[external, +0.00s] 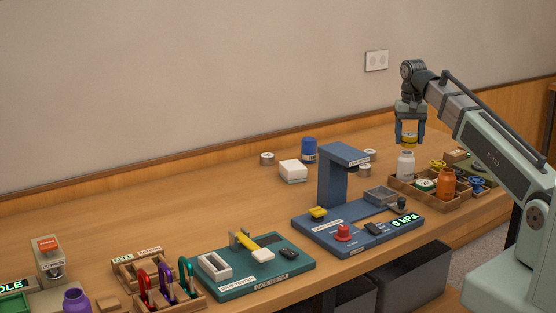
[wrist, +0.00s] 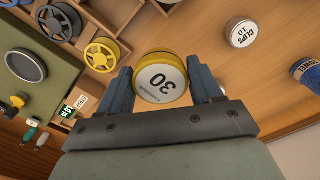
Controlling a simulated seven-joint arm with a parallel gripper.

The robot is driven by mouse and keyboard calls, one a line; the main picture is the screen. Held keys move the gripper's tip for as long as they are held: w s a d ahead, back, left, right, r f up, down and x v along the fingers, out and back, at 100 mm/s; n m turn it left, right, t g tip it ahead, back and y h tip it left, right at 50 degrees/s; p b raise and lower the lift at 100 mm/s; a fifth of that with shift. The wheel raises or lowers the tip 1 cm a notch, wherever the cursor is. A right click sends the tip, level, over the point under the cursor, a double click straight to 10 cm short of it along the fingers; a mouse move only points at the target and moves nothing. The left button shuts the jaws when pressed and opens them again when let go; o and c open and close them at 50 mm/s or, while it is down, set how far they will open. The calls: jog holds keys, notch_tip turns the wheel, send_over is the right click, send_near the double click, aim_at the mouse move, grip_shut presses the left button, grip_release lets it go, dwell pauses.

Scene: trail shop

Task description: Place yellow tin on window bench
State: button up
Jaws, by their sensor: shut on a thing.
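My gripper (external: 409,134) is shut on the yellow tin (external: 409,142) and holds it in the air above the wooden tray at the right end of the bench. In the wrist view the yellow tin (wrist: 160,76) sits between both fingers of my gripper (wrist: 161,88), its pale face marked "30" toward the camera. A white bottle (external: 405,165) stands just below the tin in the external view; I cannot tell the gap between them. No surface is labelled as the window bench in the frames, and no window shows.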

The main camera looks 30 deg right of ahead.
jog(key=shift+f, duration=4.75)
jog(key=shift+f, duration=0.15)
jog(key=o, duration=0.8)
jog(key=shift+o, duration=0.2)
jog(key=shift+o, duration=0.2)
notch_tip(320, 180, up, 12)
jog(key=shift+r, duration=0.15)
